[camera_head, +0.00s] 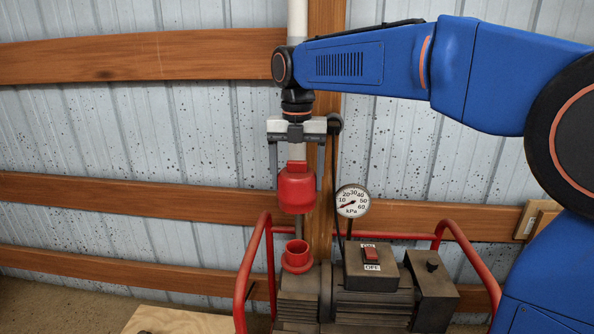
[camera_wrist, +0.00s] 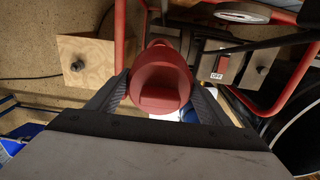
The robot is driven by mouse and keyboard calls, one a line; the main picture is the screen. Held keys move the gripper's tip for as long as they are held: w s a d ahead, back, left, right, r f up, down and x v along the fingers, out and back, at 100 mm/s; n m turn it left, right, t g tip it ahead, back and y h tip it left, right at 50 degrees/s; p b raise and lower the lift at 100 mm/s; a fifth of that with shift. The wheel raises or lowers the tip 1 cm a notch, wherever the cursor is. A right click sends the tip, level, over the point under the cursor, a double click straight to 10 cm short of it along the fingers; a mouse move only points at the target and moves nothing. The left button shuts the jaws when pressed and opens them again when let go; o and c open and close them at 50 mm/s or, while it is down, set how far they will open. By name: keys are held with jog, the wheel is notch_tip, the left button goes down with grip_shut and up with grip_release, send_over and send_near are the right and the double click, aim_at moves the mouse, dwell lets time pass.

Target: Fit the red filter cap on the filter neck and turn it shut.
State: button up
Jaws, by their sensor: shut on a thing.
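The red filter cap (camera_head: 297,190) is upright between the two fingers of my gripper (camera_head: 297,182), which is shut on it. In the wrist view the cap (camera_wrist: 160,80) fills the space between the fingers (camera_wrist: 160,92), its raised grip bar facing the camera. The red filter neck (camera_head: 297,256) stands open-topped on the pump, straight below the cap in the head view. A clear gap shows between cap and neck. In the wrist view the cap hides most or all of the neck.
The pump (camera_head: 375,290) has a red tube frame (camera_head: 245,270) around it, an ON/OFF switch (camera_head: 371,254) and a pressure gauge (camera_head: 352,201) right of the cap. A wooden post (camera_head: 325,225) and boarded wall stand behind. A wooden board (camera_wrist: 88,62) lies left in the wrist view.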

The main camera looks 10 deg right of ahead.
jog(key=shift+f, duration=4.5)
jog(key=shift+f, duration=4.5)
jog(key=o, duration=1.2)
jog(key=shift+r, duration=0.1)
